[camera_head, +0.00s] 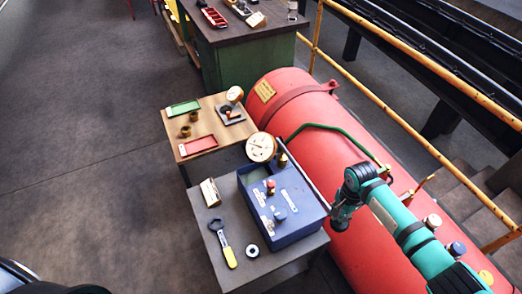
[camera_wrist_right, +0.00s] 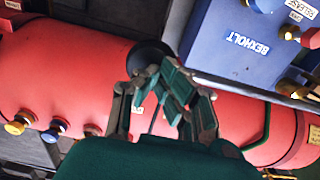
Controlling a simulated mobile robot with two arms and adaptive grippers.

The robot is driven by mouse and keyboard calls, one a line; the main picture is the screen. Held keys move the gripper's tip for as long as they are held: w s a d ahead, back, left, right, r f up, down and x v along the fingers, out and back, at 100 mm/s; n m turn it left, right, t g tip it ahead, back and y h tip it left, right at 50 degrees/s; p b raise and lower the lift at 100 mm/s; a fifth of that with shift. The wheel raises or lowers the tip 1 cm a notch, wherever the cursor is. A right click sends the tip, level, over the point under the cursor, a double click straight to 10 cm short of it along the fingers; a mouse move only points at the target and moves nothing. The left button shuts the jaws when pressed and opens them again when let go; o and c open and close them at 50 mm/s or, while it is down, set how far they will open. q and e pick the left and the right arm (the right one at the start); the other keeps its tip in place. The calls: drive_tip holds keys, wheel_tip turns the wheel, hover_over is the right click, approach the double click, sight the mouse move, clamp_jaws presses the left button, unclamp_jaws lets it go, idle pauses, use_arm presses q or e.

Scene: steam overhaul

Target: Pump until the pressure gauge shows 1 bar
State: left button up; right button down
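The blue pump unit (camera_head: 295,215) sits on a grey stand; its lettered side (camera_wrist_right: 235,45) shows in the right wrist view. The pressure gauge (camera_head: 261,147), a round pale dial with a brass rim, stands at its back corner. Its needle is too small to read. The pump lever (camera_head: 309,181), a thin metal rod, slants from beside the gauge down to my right gripper (camera_head: 340,218). In the right wrist view my fingers (camera_wrist_right: 162,78) close around the lever's dark round end (camera_wrist_right: 150,54), partly hiding it. My left gripper is out of view.
A red tank (camera_head: 375,245) lies along the right, with a green pipe (camera_head: 335,128) and yellow railing (camera_head: 390,112) beyond. A wooden-topped table (camera_head: 215,112) with trays stands behind the pump. A wrench (camera_head: 224,243) and ring (camera_head: 252,250) lie beside it. Floor at left is clear.

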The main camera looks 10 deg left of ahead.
wheel_tip(320, 180, down, 8)
drive_tip(key=b, duration=0.5)
wheel_tip(320, 180, up, 10)
drive_tip(key=p, duration=1.1)
drive_tip(key=shift+a+r, duration=0.15)
drive_tip(key=shift+r, duration=0.05)
drive_tip(key=shift+w+r+b, duration=0.1)
drive_tip(key=shift+r+b, duration=0.15)
drive_tip(key=shift+b, duration=0.15)
wheel_tip(320, 180, up, 6)
drive_tip(key=shift+r, duration=0.25)
